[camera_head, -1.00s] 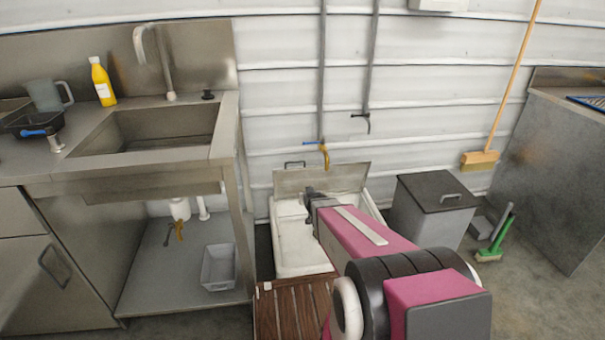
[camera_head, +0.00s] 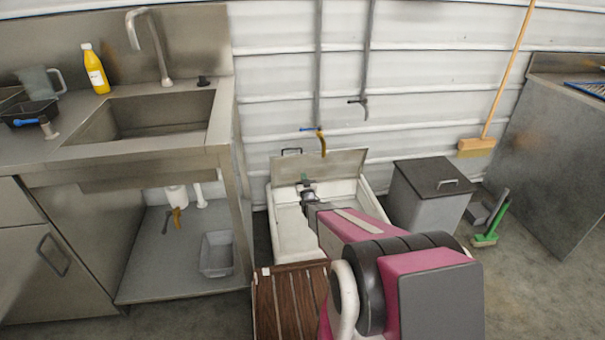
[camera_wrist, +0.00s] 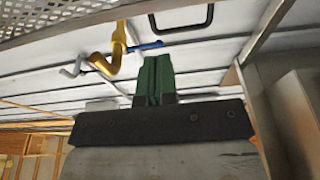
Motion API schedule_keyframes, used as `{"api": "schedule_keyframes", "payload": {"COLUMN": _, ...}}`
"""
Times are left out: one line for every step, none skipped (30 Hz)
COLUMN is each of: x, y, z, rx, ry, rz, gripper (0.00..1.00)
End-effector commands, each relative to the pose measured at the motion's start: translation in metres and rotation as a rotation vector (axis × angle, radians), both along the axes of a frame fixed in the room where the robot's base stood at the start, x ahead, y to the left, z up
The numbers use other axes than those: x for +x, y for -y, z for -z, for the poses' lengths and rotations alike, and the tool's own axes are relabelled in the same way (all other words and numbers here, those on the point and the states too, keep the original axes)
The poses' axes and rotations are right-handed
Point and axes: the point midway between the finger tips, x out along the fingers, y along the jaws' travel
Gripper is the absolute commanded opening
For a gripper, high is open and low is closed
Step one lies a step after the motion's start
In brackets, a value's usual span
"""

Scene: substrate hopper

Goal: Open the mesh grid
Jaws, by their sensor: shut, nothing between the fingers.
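The mesh grid (camera_head: 335,165) is the raised flap at the back of a white basin (camera_head: 287,235). It stands tilted up toward the wall, with a dark handle (camera_head: 291,151) on its top edge. In the wrist view, part of the mesh (camera_wrist: 60,18) crosses the top left, and the black handle (camera_wrist: 208,14) hangs at the top. My gripper (camera_head: 305,178) is over the basin in front of the raised grid. Its green fingers (camera_wrist: 154,75) are shut together and empty. I cannot tell whether they touch the grid. My arm hides the basin's right part.
A brown slatted board (camera_head: 290,300) lies in front of the basin. A steel sink unit (camera_head: 225,130) stands left, and a grey lidded bin (camera_head: 432,195) right. A brass tap (camera_head: 322,143) is on the wall above. A broom (camera_head: 477,147) leans at the right; the floor there is partly clear.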

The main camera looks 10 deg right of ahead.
Motion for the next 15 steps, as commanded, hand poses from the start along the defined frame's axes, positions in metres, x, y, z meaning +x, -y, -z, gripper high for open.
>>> {"api": "schedule_keyframes", "payload": {"x": 0.011, "y": 0.000, "z": -0.001, "rx": 0.000, "ry": 0.001, "rz": 0.000, "gripper": 0.00}}
{"api": "schedule_keyframes", "payload": {"x": 0.016, "y": 0.000, "z": -0.003, "rx": 0.000, "ry": 0.001, "rz": 0.000, "gripper": 0.00}}
{"api": "schedule_keyframes", "payload": {"x": 0.024, "y": 0.000, "z": -0.004, "rx": 0.000, "ry": 0.001, "rz": 0.000, "gripper": 0.00}}
{"api": "schedule_keyframes", "payload": {"x": 0.029, "y": 0.000, "z": -0.005, "rx": 0.000, "ry": 0.001, "rz": 0.000, "gripper": 0.00}}
{"api": "schedule_keyframes", "payload": {"x": 0.035, "y": 0.000, "z": -0.007, "rx": 0.000, "ry": 0.001, "rz": 0.000, "gripper": 0.00}}
{"api": "schedule_keyframes", "payload": {"x": 0.042, "y": 0.000, "z": -0.009, "rx": 0.000, "ry": 0.000, "rz": 0.000, "gripper": 0.00}}
{"api": "schedule_keyframes", "payload": {"x": 0.048, "y": 0.000, "z": -0.010, "rx": 0.000, "ry": 0.000, "rz": 0.000, "gripper": 0.00}}
{"api": "schedule_keyframes", "payload": {"x": 0.054, "y": 0.000, "z": -0.012, "rx": 0.000, "ry": 0.000, "rz": 0.000, "gripper": 0.00}}
{"api": "schedule_keyframes", "payload": {"x": 0.061, "y": 0.000, "z": -0.013, "rx": 0.000, "ry": 0.000, "rz": 0.000, "gripper": 0.00}}
{"api": "schedule_keyframes", "payload": {"x": 0.066, "y": 0.000, "z": -0.014, "rx": 0.000, "ry": 0.000, "rz": 0.000, "gripper": 0.00}}
{"api": "schedule_keyframes", "payload": {"x": 0.071, "y": 0.000, "z": -0.016, "rx": 0.000, "ry": 0.000, "rz": 0.000, "gripper": 0.00}}
{"api": "schedule_keyframes", "payload": {"x": 0.079, "y": 0.000, "z": -0.017, "rx": 0.000, "ry": 0.000, "rz": 0.000, "gripper": 0.00}}
{"api": "schedule_keyframes", "payload": {"x": 0.084, "y": 0.000, "z": -0.019, "rx": 0.000, "ry": -0.001, "rz": 0.000, "gripper": 0.00}}
{"api": "schedule_keyframes", "payload": {"x": 0.088, "y": 0.000, "z": -0.020, "rx": 0.000, "ry": -0.001, "rz": 0.000, "gripper": 0.00}}
{"api": "schedule_keyframes", "payload": {"x": 0.094, "y": 0.000, "z": -0.022, "rx": 0.000, "ry": -0.001, "rz": 0.000, "gripper": 0.00}}
